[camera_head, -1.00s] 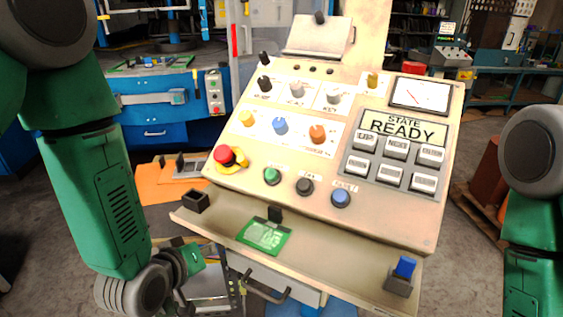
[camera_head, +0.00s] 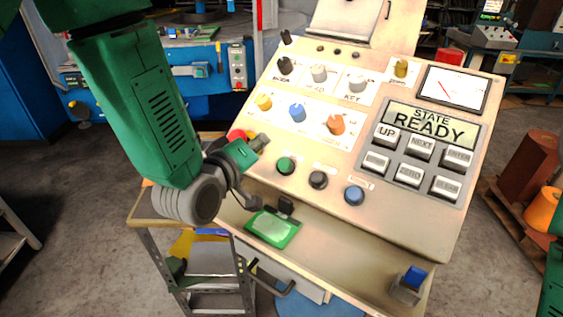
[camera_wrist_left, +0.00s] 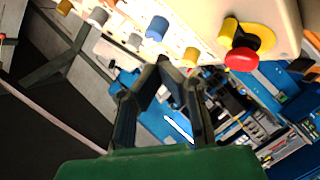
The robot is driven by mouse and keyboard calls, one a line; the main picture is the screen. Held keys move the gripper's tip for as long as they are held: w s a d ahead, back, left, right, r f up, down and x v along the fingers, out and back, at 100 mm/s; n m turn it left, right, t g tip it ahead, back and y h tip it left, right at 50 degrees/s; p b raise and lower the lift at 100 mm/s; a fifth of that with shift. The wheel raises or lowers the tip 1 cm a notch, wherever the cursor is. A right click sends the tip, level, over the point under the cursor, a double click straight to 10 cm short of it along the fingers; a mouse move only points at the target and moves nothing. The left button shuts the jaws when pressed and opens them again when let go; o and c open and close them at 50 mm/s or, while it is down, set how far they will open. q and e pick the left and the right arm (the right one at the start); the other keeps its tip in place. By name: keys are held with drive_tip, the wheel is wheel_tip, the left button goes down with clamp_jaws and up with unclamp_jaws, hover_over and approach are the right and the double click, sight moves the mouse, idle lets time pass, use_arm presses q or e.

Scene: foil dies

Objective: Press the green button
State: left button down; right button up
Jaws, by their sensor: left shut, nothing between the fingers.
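The green button (camera_head: 286,166) is on the lower left of the sloped control panel (camera_head: 420,236), in a row with a black and a blue button. My left gripper (camera_head: 261,141) is shut and empty, up and to the left of the green button in the head view. It partly covers the red emergency button (camera_head: 236,135). In the left wrist view the shut fingers (camera_wrist_left: 165,68) point toward the panel edge, with the red button (camera_wrist_left: 241,60) at upper right. I cannot make out the green button there. My right gripper is out of view.
The black button (camera_head: 318,179) and blue button (camera_head: 354,194) sit right of the green one. Knobs, including a blue one (camera_head: 297,112), are above. A green circuit board (camera_head: 272,228) lies on the ledge below. The panel display reads READY.

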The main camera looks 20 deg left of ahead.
sight(284, 165)
use_arm(q)
drive_tip(key=w+f+b, duration=0.1)
drive_tip(key=f, duration=0.1)
drive_tip(key=w+d+f+b, duration=0.1)
drive_tip(key=w+f+b, duration=0.1)
drive_tip(key=w+d+f+b, duration=0.1)
drive_tip(key=f+b, duration=0.1)
drive_tip(key=f, duration=0.1)
drive_tip(key=shift+w+f, duration=0.1)
drive_tip(key=shift+w, duration=0.3)
drive_tip(key=shift+d, duration=0.35)
drive_tip(key=shift+a, duration=0.25)
drive_tip(key=shift+d, duration=0.15)
idle(0.4)
drive_tip(key=shift+f+b, duration=0.1)
drive_tip(key=shift+b, duration=0.25)
drive_tip(key=shift+w+f, duration=0.2)
